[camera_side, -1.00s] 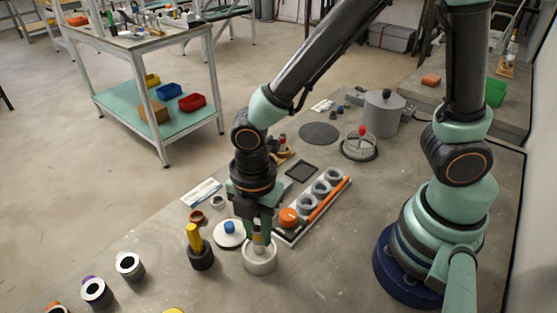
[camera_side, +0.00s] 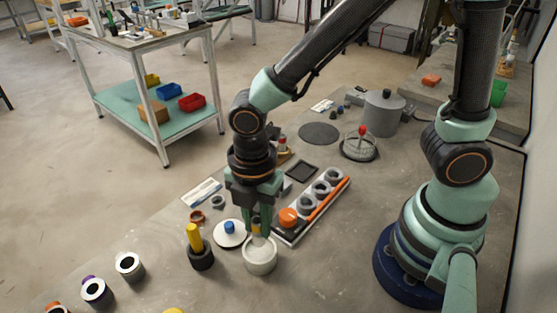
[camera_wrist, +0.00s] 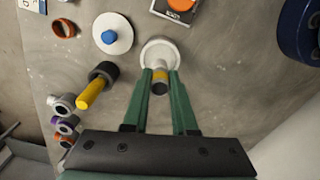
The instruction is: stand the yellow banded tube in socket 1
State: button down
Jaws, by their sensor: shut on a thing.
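The yellow banded tube (camera_wrist: 160,76) is pale with a yellow band and a dark end in the wrist view. My gripper (camera_wrist: 160,88) is shut on it. In the side view my gripper (camera_side: 261,232) hides much of the tube (camera_side: 256,229). The tube's lower part points into the mouth of a white cup (camera_side: 260,265); I cannot tell whether it is still inside. A pale rail (camera_side: 287,240) to the upper right carries a row of grey sockets (camera_side: 320,187) and an orange cap (camera_side: 288,216) at its near end. No socket number is legible.
A yellow rod (camera_side: 194,236) stands in a black holder (camera_side: 201,259) left of the cup. A white disc with a blue knob (camera_side: 229,227) lies behind.

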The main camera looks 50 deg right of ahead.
dwell(0.6)
jog(key=shift+w+d, duration=0.25)
jog(key=shift+d, duration=0.15)
jog(key=w+d+r+m, duration=0.1)
jog(key=w+d+m, duration=0.15)
jog(key=d, duration=0.45)
jog(key=w+d+r+m, duration=0.1)
jog(key=d+m, duration=0.3)
jog(key=d, duration=0.4)
jog(key=m, duration=0.6)
send_near(328, 185)
jog(key=shift+n, duration=0.25)
jog(key=shift+w+d+f, duration=0.25)
jog(key=shift+d+f, duration=0.6)
jog(key=shift+d, duration=0.3)
jog(key=shift+w+d+f, duration=0.2)
jog(key=shift+d+f, duration=0.65)
jog(key=shift+d, duration=0.25)
jog(key=shift+f, duration=0.1)
jog(key=shift+f, duration=1.4)
